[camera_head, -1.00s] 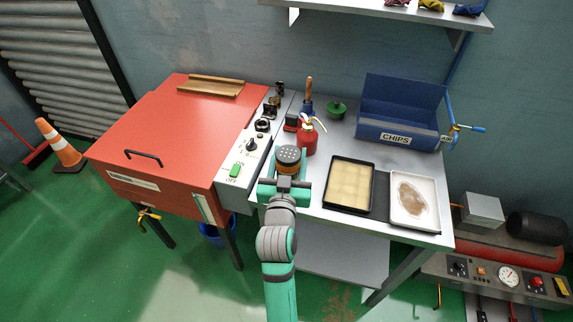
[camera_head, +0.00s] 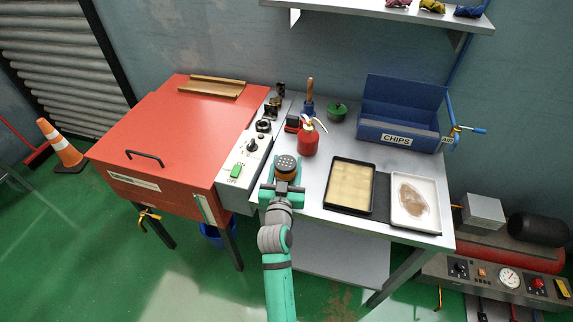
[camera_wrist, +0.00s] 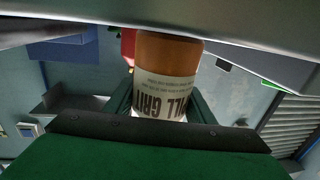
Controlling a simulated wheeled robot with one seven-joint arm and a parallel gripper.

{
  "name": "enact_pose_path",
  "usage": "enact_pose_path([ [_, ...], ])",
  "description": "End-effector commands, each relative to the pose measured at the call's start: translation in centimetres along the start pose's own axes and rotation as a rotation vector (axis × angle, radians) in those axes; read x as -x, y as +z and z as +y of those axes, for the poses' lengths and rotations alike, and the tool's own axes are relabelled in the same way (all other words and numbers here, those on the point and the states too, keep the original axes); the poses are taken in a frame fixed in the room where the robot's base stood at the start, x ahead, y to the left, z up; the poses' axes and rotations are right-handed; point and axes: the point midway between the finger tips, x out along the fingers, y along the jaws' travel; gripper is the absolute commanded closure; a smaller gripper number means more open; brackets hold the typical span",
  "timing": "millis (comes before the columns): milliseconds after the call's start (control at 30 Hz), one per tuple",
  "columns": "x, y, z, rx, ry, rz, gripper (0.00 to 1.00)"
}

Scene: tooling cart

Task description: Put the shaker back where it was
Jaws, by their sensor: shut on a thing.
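The shaker (camera_head: 286,163) has a dark perforated top and an orange-brown body. In the wrist view the shaker (camera_wrist: 166,75) shows a white label with partly hidden lettering that reads like "GRIT". My gripper (camera_head: 284,187) is shut on the shaker at the left front part of the grey bench (camera_head: 309,197). In the wrist view its jaws (camera_wrist: 160,105) stand on both sides of the shaker. The shaker's base is hidden, so I cannot tell whether it touches the bench.
A red oil can (camera_head: 307,140) stands just behind the shaker. A black tray (camera_head: 331,206) and a white tray (camera_head: 434,217) lie to the right. A blue chips bin (camera_head: 376,135) is at the back. The red cabinet (camera_head: 190,125) with a control panel (camera_head: 228,187) borders the left.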

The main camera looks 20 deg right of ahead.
Motion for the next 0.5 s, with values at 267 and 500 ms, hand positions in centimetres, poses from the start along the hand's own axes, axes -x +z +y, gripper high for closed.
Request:
enact_pose_path([
  [267, -0.04, 0.23, 0.19, 0.0, 0.003, -0.001, 0.37],
  [500, 0.02, 0.22, -0.12, 0.001, -0.001, -0.001, 0.32],
])
